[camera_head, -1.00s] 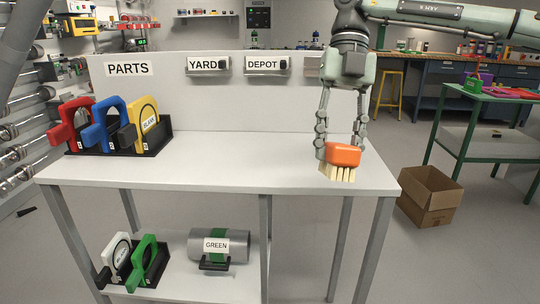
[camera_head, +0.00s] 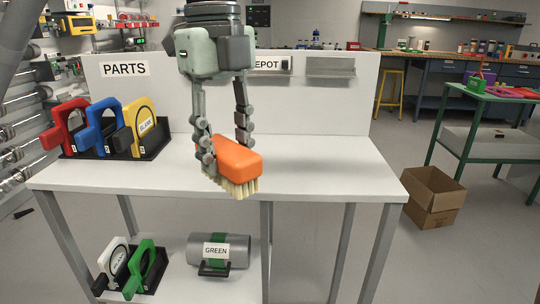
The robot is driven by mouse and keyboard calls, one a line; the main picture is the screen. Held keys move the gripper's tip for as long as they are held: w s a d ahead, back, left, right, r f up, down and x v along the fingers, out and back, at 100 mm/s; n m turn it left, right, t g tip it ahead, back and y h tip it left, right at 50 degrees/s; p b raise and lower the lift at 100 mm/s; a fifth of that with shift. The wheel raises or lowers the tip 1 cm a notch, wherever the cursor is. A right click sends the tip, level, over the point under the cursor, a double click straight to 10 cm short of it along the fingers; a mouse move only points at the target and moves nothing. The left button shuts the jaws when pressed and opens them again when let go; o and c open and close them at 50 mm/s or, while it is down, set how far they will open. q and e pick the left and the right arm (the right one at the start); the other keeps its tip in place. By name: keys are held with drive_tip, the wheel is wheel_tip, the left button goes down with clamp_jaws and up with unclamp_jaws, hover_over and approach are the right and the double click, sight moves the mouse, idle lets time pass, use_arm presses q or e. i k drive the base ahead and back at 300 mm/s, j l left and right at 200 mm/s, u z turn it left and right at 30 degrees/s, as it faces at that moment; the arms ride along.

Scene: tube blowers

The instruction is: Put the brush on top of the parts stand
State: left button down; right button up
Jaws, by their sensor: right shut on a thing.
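The brush (camera_head: 238,158) has an orange back and pale bristles pointing down. My right gripper (camera_head: 225,150) is shut on it and holds it above the middle of the stand's white top (camera_head: 320,172). The parts stand carries a back panel with a PARTS sign (camera_head: 124,68). The bristles appear clear of the top, though the exact gap is hard to judge. My left gripper is not in view.
A black rack (camera_head: 151,150) with red, blue and yellow pieces stands on the top at left. The top's right side is clear. A grey cylinder labelled GREEN (camera_head: 203,247) and a green piece (camera_head: 143,266) sit on the lower shelf. A cardboard box (camera_head: 433,196) stands at right.

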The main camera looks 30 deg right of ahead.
sight(271, 166)
drive_tip(key=i+l, duration=0.2)
drive_tip(key=i, duration=0.2)
drive_tip(key=i+l, duration=0.2)
drive_tip(key=i, duration=0.25)
